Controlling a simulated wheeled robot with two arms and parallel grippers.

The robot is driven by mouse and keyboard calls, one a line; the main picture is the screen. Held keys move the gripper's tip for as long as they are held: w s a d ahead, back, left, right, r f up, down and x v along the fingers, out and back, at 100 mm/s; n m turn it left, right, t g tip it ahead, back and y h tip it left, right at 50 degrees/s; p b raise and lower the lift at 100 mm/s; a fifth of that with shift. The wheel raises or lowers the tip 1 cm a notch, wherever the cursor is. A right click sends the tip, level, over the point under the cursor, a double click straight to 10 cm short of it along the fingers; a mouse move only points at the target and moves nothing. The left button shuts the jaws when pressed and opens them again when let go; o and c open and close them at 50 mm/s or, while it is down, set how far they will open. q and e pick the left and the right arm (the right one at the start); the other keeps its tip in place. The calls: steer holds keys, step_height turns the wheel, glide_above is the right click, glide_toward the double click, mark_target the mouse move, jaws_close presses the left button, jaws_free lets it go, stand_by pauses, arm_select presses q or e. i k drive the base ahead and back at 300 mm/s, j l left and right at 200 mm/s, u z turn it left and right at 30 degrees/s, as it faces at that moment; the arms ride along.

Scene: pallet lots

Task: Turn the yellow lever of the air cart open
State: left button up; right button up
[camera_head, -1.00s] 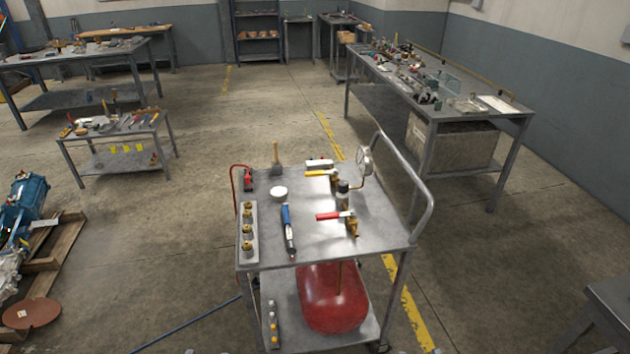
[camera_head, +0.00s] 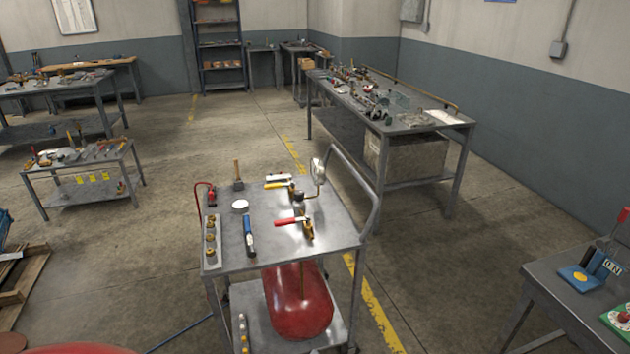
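The air cart (camera_head: 275,252) stands in the middle of the head view, a grey metal two-shelf cart with a red tank (camera_head: 298,303) on its lower shelf. On its top, near the back, is the yellow lever (camera_head: 279,184), lying roughly crosswise on its valve. A red lever (camera_head: 290,220) sits on a brass valve nearer to me. A round gauge (camera_head: 317,171) stands at the cart's right side by the push handle. Neither of my grippers is in view.
The cart top also holds a blue tool (camera_head: 249,236), a white round piece (camera_head: 240,205) and a row of brass fittings (camera_head: 211,238). A table (camera_head: 570,310) stands at the right front. A long workbench (camera_head: 405,125) is behind.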

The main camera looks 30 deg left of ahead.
mark_target(278, 185)
steer(key=i+j+z, duration=0.15)
steer(key=j, duration=1.4)
steer(key=j+z, duration=0.15)
steer(key=j, duration=1.4)
steer(key=i, duration=0.05)
